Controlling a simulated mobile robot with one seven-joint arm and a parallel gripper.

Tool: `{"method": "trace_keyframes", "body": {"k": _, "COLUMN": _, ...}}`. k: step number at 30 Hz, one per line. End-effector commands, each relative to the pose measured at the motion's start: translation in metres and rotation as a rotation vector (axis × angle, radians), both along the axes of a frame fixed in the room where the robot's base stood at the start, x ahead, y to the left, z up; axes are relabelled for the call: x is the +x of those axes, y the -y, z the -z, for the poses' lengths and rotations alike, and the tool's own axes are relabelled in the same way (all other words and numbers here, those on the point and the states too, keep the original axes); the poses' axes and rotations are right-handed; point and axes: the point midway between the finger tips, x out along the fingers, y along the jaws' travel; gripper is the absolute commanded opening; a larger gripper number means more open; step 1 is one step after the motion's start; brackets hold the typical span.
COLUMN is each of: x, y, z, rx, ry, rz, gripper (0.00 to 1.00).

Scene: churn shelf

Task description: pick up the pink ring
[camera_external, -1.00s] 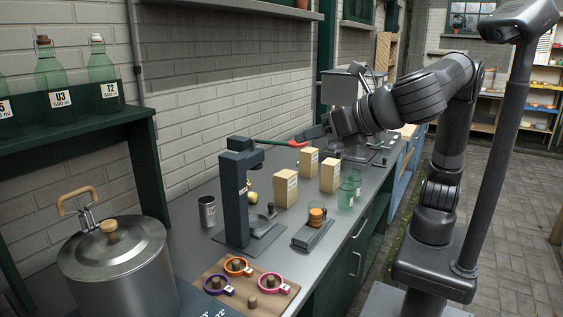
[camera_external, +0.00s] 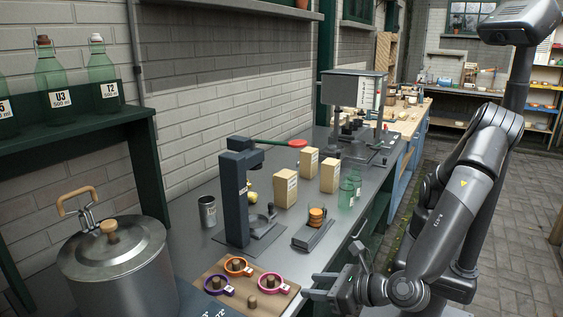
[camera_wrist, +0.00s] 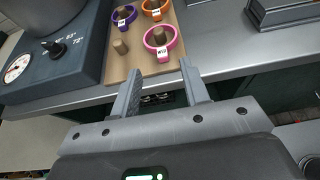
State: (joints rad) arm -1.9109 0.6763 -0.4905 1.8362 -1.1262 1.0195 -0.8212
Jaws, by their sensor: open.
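The pink ring (camera_external: 271,281) lies around a short wooden peg on a tan board (camera_external: 291,295) near the counter's front edge. In the wrist view the pink ring (camera_wrist: 172,34) has a small white tag, and the board (camera_wrist: 119,66) shows beneath it. A purple ring (camera_external: 217,285) and an orange ring (camera_external: 238,266) sit around other pegs on the same board. My gripper (camera_external: 309,283) is open and empty, just right of the board. In the wrist view my gripper's fingers (camera_wrist: 162,79) are apart, pointing toward the counter edge just short of the pink ring.
A bare peg (camera_external: 252,301) stands beside the pink ring. A large lidded pot (camera_external: 118,262) is left of the board. A dark press stand (camera_external: 236,200) and a small scale (camera_external: 312,236) stand behind it. The counter edge runs beneath my gripper in the wrist view.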

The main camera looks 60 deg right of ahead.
Motion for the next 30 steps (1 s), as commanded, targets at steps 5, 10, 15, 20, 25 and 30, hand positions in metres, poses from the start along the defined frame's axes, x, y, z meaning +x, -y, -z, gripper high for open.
{"method": "trace_keyframes", "body": {"k": 5, "x": 0.004, "y": 0.000, "z": 0.017, "rx": 0.001, "ry": 0.000, "rz": 0.001, "gripper": 0.42}}
{"method": "trace_keyframes", "body": {"k": 10, "x": 0.021, "y": 0.000, "z": 0.024, "rx": 0.001, "ry": 0.001, "rz": 0.003, "gripper": 0.42}}
{"method": "trace_keyframes", "body": {"k": 15, "x": 0.040, "y": 0.000, "z": 0.032, "rx": 0.000, "ry": 0.001, "rz": 0.002, "gripper": 0.42}}
{"method": "trace_keyframes", "body": {"k": 20, "x": 0.062, "y": 0.000, "z": 0.041, "rx": 0.001, "ry": 0.001, "rz": 0.003, "gripper": 0.42}}
{"method": "trace_keyframes", "body": {"k": 25, "x": 0.069, "y": 0.000, "z": 0.044, "rx": 0.002, "ry": -0.001, "rz": 0.000, "gripper": 0.42}}
{"method": "trace_keyframes", "body": {"k": 30, "x": 0.069, "y": 0.000, "z": 0.044, "rx": 0.002, "ry": -0.001, "rz": 0.000, "gripper": 0.42}}
